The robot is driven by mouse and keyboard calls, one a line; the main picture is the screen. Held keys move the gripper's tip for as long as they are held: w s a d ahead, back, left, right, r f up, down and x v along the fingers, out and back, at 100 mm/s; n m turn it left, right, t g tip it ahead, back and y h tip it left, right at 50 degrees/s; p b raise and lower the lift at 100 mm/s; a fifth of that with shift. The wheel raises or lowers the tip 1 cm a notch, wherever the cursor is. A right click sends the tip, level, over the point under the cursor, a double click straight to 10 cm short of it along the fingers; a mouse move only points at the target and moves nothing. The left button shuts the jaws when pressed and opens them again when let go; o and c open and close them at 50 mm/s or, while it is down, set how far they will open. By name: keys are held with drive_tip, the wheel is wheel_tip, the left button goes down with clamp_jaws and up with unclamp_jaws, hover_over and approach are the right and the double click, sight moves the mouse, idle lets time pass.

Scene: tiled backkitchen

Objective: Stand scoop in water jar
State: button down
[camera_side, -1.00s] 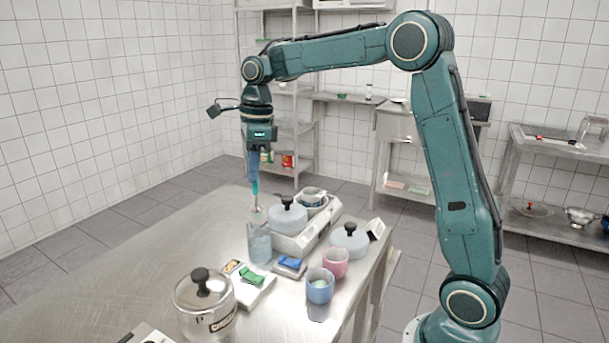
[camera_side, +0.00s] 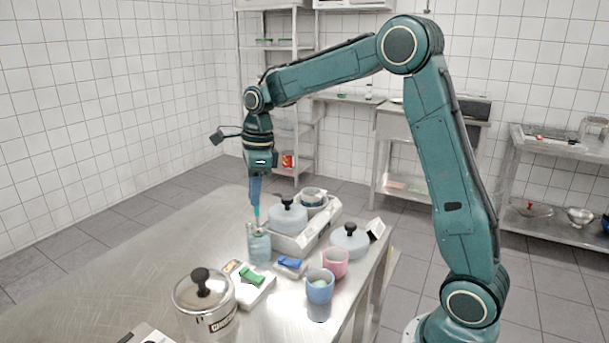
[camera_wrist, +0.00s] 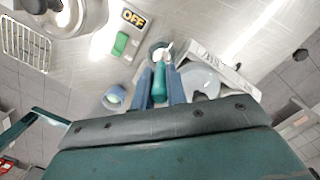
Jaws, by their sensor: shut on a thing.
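The water jar (camera_side: 259,248) is a clear, bluish vessel standing upright on the steel table. It also shows in the wrist view (camera_wrist: 157,47). My gripper (camera_side: 256,200) is above the jar with its blue fingers pointing down, shut on the teal handle of the scoop (camera_wrist: 159,82). The scoop hangs nearly upright, and its pale lower end is at the jar's mouth and appears to reach inside. I cannot tell whether it touches the jar's bottom or wall.
A white tray (camera_side: 318,238) with lidded grey pots is close right of the jar. A green-switch block (camera_side: 252,277), a blue-switch block (camera_side: 290,265), a blue cup (camera_side: 320,288) and a pink cup (camera_side: 335,262) stand nearby. A steel pot (camera_side: 205,300) is in front. The table's left side is clear.

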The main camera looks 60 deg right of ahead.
drive_tip(key=shift+f, duration=1.25)
drive_tip(key=c, duration=1.3)
unclamp_jaws()
drive_tip(key=r, duration=0.9)
drive_tip(key=s+d+r, duration=0.1)
drive_tip(key=r, duration=0.3)
drive_tip(key=shift+r, duration=0.3)
drive_tip(key=shift+s, duration=0.15)
